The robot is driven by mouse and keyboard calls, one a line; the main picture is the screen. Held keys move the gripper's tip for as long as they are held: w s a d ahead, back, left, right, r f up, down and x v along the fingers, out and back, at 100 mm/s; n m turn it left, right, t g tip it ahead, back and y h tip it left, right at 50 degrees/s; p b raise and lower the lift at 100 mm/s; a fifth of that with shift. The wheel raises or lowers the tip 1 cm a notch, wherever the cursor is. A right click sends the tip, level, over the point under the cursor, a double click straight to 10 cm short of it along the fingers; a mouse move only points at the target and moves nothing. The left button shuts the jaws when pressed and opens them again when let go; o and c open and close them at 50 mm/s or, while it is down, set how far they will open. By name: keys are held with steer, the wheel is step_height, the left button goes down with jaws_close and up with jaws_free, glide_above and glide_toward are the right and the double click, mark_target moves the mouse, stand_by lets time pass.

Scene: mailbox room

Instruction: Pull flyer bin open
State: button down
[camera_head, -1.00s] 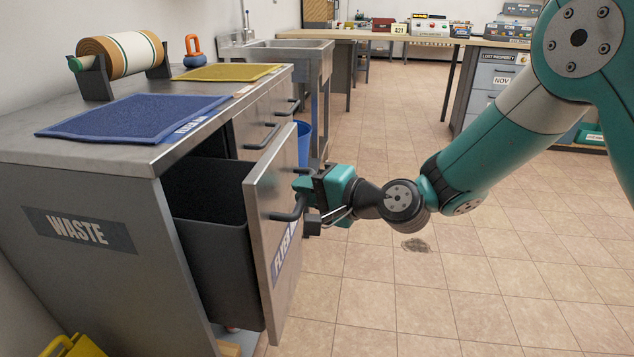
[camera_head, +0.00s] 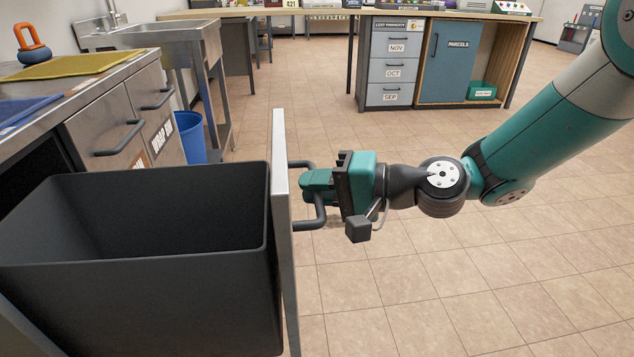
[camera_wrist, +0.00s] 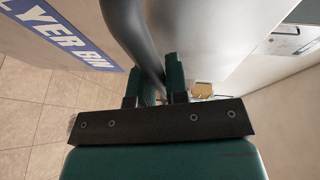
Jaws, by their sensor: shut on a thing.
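The flyer bin (camera_head: 190,290) is a dark grey, open-topped bin behind a grey metal front panel (camera_head: 283,230). It stands far out from the counter, and its inside looks empty. A dark bar handle (camera_head: 318,215) is on the panel's outer face. My gripper (camera_head: 312,185) is shut on this handle. In the wrist view the handle (camera_wrist: 140,40) passes between my two green fingers (camera_wrist: 158,85). The blue label reading "YER BIN" (camera_wrist: 65,38) shows at the upper left there.
The counter (camera_head: 70,90) with other handled fronts (camera_head: 120,140) is at the left. A blue bucket (camera_head: 190,137) stands under the sink (camera_head: 150,35). A bench with drawers (camera_head: 390,70) is at the back. Tiled floor (camera_head: 440,270) is clear at the right.

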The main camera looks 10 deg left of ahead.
steer(key=shift+w+d, duration=0.1)
steer(key=c, duration=1.1)
jaws_free()
steer(key=shift+c, duration=0.2)
steer(key=p+v, duration=0.2)
steer(key=v, duration=1.5)
steer(key=shift+s+d, duration=0.2)
steer(key=shift+r, duration=0.1)
